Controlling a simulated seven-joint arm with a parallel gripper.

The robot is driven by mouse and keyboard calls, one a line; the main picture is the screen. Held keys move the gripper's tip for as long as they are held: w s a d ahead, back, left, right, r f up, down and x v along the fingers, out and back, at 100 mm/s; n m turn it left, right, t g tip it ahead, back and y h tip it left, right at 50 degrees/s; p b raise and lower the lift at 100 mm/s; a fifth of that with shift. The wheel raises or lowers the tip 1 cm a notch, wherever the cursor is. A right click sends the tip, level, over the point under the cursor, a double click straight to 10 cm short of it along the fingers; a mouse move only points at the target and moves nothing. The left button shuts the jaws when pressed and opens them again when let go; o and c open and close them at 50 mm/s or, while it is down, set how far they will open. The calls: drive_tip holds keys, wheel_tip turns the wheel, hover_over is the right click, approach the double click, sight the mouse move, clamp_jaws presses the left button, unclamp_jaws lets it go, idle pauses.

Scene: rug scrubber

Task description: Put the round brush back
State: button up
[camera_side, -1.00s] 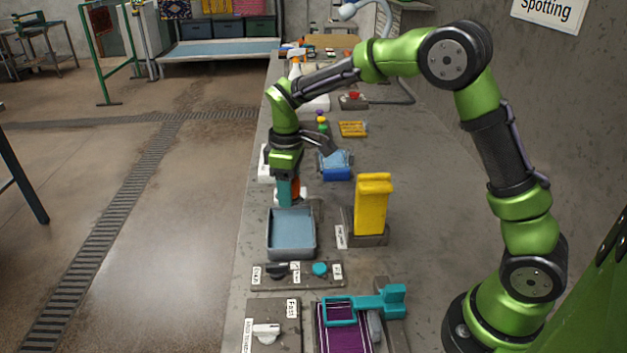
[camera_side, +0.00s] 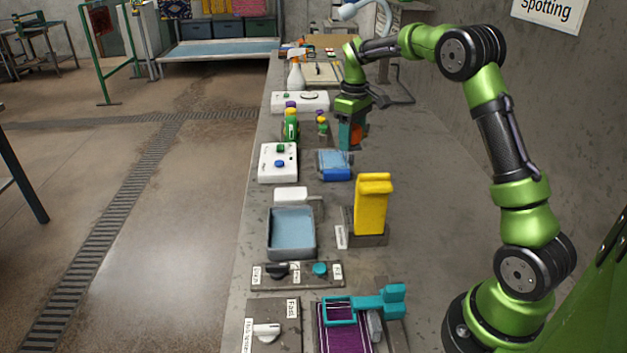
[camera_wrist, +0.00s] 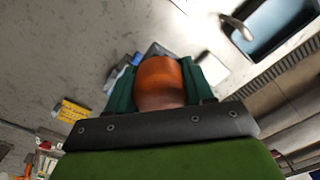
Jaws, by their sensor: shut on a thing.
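My gripper (camera_side: 350,137) hangs above the bench, behind and to the right of the blue sponge-like block. Its dark teal fingers (camera_wrist: 160,88) are shut on a rounded orange-brown thing (camera_wrist: 158,78), which looks like the handle or body of the round brush. The orange also shows between the fingers in the side view (camera_side: 356,137). Bristles cannot be made out. The blue-grey tray (camera_side: 292,254) stands at the front left of the bench, well away from my gripper.
A yellow upright bottle-like thing (camera_side: 373,205) stands right of the tray. A blue block (camera_side: 335,166) lies below my gripper's left. The bench's right side is clear.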

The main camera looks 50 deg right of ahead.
drive_tip(key=shift+m, duration=0.3)
drive_tip(key=f, duration=0.3)
drive_tip(key=d+f, duration=0.1)
drive_tip(key=f, duration=0.3)
drive_tip(key=d+f, duration=0.1)
drive_tip(key=f, duration=0.3)
drive_tip(key=shift+s+d, duration=0.25)
drive_tip(key=shift+s, duration=0.1)
drive_tip(key=shift+f, duration=2.05)
drive_tip(key=shift+f, duration=0.15)
drive_tip(key=o, duration=1)
drive_tip(key=shift+c, duration=0.2)
